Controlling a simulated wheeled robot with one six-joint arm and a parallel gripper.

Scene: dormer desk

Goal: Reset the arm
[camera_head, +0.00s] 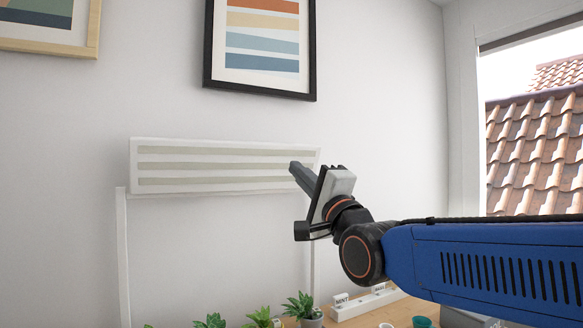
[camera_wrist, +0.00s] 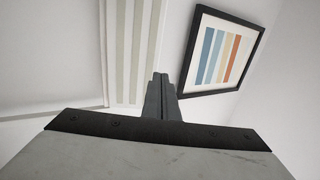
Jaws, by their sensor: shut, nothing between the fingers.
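My gripper (camera_head: 300,176) is raised in the air, well above the desk, at the end of my blue arm, which reaches in from the right. Its grey fingers are together with nothing between them, and they point up and to the left in the head view. In the wrist view the closed fingers (camera_wrist: 160,98) stand up in the middle of the picture. Behind them is a white panel with pale stripes (camera_head: 215,168); I cannot tell how far the fingertips are from it.
A wooden desk (camera_head: 375,316) lies low in the head view, with potted plants (camera_head: 303,308), a white labelled strip (camera_head: 366,302) and a teal cup (camera_head: 421,322). A black-framed striped picture (camera_head: 262,48) hangs on the wall. A window (camera_head: 530,130) is at the right.

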